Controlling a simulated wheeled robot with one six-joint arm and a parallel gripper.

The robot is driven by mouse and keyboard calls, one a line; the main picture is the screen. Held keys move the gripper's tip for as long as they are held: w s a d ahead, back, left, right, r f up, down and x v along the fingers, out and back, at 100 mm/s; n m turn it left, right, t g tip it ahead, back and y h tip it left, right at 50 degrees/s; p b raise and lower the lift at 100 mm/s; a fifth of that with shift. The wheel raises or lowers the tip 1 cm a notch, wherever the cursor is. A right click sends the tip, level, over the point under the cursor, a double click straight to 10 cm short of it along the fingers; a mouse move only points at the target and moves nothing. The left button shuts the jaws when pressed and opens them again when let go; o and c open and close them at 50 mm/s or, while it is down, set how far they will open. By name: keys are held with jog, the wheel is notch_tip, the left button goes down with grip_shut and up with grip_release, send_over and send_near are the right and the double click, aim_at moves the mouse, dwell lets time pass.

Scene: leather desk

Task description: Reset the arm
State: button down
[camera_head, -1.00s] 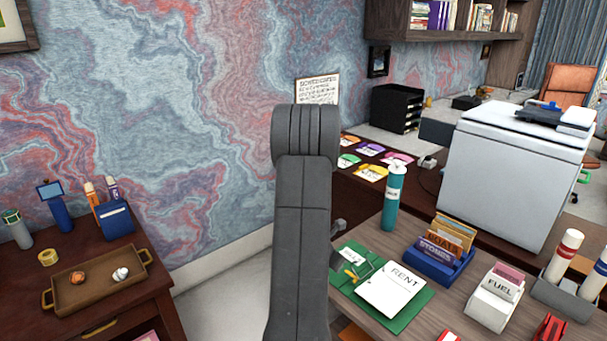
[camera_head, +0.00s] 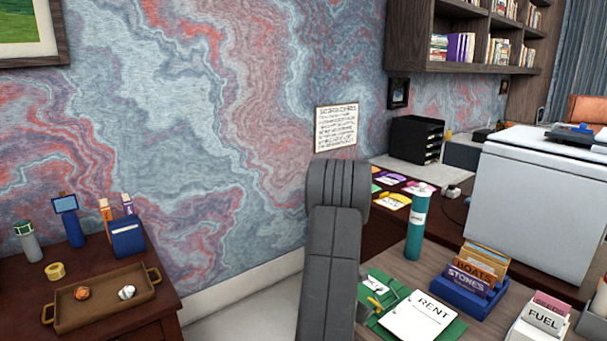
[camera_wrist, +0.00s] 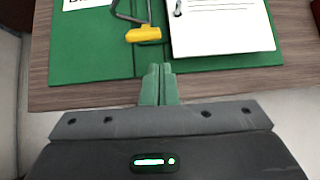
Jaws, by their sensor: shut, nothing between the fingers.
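My gripper (camera_wrist: 158,84) shows in the wrist view with its two green fingers together and nothing between them. It is just off the near edge of the wooden desk, in front of a green folder (camera_wrist: 95,45). A white paper pad (camera_wrist: 222,28) lies on the folder, and a yellow-ended metal piece (camera_wrist: 145,34) lies to its left. In the head view my arm stands up in the middle and hides part of the scene; the fingers do not show there. The "RENT" pad (camera_head: 418,318) lies on the green folder right of the arm.
On the right desk stand a teal bottle (camera_head: 417,225), a blue card box (camera_head: 468,293), a white "FUEL" box (camera_head: 540,322) and a large white box (camera_head: 540,205). A brown tray (camera_head: 105,303) lies on the left desk. A gap separates the desks.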

jog(key=shift+a+f+t+h+b, duration=0.1)
jog(key=shift+f+t+h+b, duration=0.45)
jog(key=shift+f+b, duration=1)
jog(key=f+b, duration=0.1)
jog(key=t+b, duration=0.1)
jog(key=b, duration=0.1)
jog(key=shift+w+a+f+h, duration=0.15)
jog(key=shift+a+f+h, duration=0.2)
jog(key=shift+f, duration=0.05)
jog(key=shift+a+f+t+h+b, duration=0.15)
jog(key=shift+f+t+h+b, duration=0.3)
jog(key=shift+t+h+b, duration=0.4)
jog(key=shift+r, duration=0.15)
